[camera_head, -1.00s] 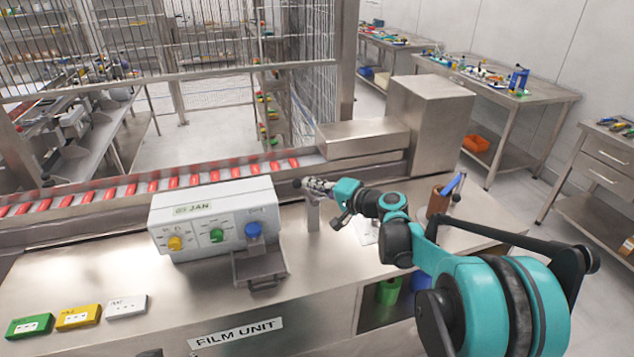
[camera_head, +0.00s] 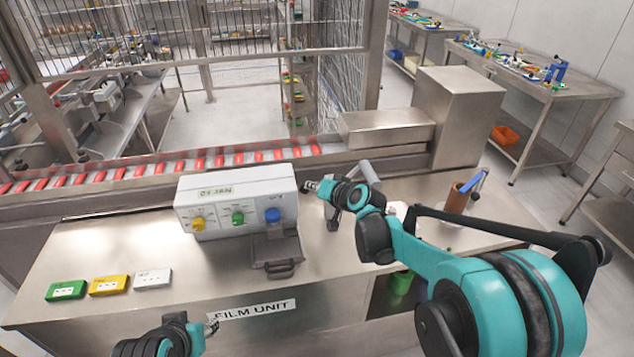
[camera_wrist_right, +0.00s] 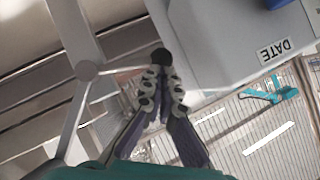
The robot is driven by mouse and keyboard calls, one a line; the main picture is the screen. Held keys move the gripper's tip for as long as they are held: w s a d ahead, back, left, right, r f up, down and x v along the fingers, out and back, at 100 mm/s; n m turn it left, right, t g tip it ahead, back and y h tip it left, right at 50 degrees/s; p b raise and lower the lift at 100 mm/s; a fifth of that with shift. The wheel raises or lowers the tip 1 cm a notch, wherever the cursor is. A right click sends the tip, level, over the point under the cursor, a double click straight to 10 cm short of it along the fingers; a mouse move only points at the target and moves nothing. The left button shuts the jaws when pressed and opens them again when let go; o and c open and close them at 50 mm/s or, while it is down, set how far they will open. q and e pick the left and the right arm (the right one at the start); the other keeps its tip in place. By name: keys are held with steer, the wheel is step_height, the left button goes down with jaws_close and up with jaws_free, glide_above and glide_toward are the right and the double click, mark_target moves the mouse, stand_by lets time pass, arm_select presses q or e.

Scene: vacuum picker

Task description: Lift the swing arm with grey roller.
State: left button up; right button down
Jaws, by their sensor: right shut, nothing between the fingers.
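A grey cylinder (camera_head: 367,174), which looks like the swing arm's roller, tilts up behind my right wrist in the head view. A metal post (camera_head: 335,217) stands below it, partly hidden by my arm. My right gripper (camera_head: 314,186) is shut and empty, its tips beside a dark knob (camera_head: 304,186) at the right end of the control box. In the wrist view, my right gripper's tips (camera_wrist_right: 162,72) are at the dark knob (camera_wrist_right: 160,57), on a thin bar from a metal pivot (camera_wrist_right: 87,70). My left gripper (camera_head: 214,323) is low at the front; its opening is unclear.
The white control box (camera_head: 235,204) with coloured knobs and a small metal tray (camera_head: 280,252) are left of my right gripper. A brown cup (camera_head: 458,198) stands to the right. Green, yellow and white blocks (camera_head: 110,284) lie front left. A conveyor (camera_head: 150,170) runs behind.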

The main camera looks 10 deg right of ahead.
arm_select(q)
steer(key=shift+f, duration=0.2)
arm_select(e)
steer(key=shift+a+f, duration=0.3)
steer(key=shift+f, duration=0.15)
